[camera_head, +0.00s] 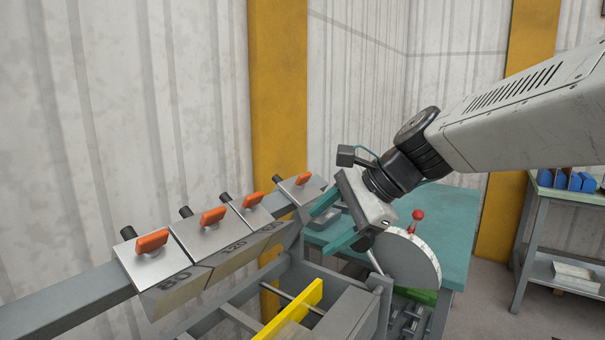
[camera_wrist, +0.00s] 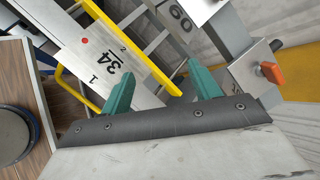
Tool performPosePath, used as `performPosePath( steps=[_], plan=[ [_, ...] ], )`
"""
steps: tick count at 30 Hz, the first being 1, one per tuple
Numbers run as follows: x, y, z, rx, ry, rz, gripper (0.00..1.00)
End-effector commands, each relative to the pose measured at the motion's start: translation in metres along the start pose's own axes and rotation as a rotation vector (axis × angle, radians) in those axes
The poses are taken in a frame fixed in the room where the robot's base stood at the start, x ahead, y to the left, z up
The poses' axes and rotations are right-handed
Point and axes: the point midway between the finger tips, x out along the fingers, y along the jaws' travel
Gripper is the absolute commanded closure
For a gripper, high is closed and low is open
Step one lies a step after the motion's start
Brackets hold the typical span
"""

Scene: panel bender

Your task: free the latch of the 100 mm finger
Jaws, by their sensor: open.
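Several grey bending fingers sit in a row on a rail in the head view, each with an orange latch. The third from the left, whose small label seems to read 100 (camera_head: 271,226), has its orange latch (camera_head: 253,200) on top. Left of it are fingers marked 120 (camera_head: 234,247) and 80 (camera_head: 174,281). A farther finger's latch (camera_head: 303,179) stands near my gripper; its label is hidden. My gripper (camera_head: 319,229) is open and empty, right of the row. In the wrist view, my gripper (camera_wrist: 158,73) shows two spread teal jaws; an orange latch (camera_wrist: 272,73) lies to their right.
A yellow bar (camera_head: 290,312) and grey frame lie below the row. A teal bench (camera_head: 450,225) stands behind, with a round plate (camera_head: 408,264) and red-knobbed lever (camera_head: 418,215) near my gripper.

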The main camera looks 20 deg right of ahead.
Motion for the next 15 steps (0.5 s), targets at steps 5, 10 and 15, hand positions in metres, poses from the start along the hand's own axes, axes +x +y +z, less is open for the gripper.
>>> performPosePath(
  steps=[5, 10, 15],
  plan=[
    [-0.007, -0.096, -0.032, 0.589, -0.149, -0.241, 0.38],
    [-0.018, -0.142, -0.056, 0.892, -0.257, -0.355, 0.38],
    [-0.012, -0.157, -0.062, 0.971, -0.291, -0.38, 0.38]
  ],
)
